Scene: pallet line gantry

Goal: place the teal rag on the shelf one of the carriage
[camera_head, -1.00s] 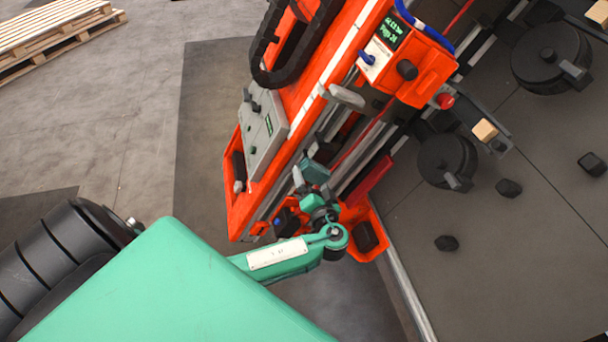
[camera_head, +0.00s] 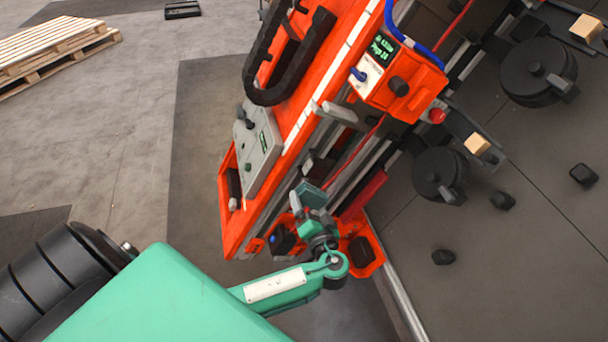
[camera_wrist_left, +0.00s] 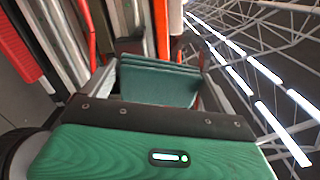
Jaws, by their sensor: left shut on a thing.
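The teal rag (camera_wrist_left: 158,80) is a folded stack held between my left gripper's fingers in the left wrist view. In the head view it is a small teal patch (camera_head: 313,193) at the end of my left arm. My left gripper (camera_head: 304,202) is shut on it, close beside the lower part of the orange carriage (camera_head: 320,60). I cannot tell from these views which part of the carriage is shelf one, or whether the rag touches anything there. My right gripper is out of view.
A grey control panel (camera_head: 258,150) is on the carriage's left side, and a display box (camera_head: 400,80) with a red button is at its upper right. A dark plate (camera_head: 520,220) with round black knobs lies to the right. A wooden pallet (camera_head: 55,45) stands far left on open floor.

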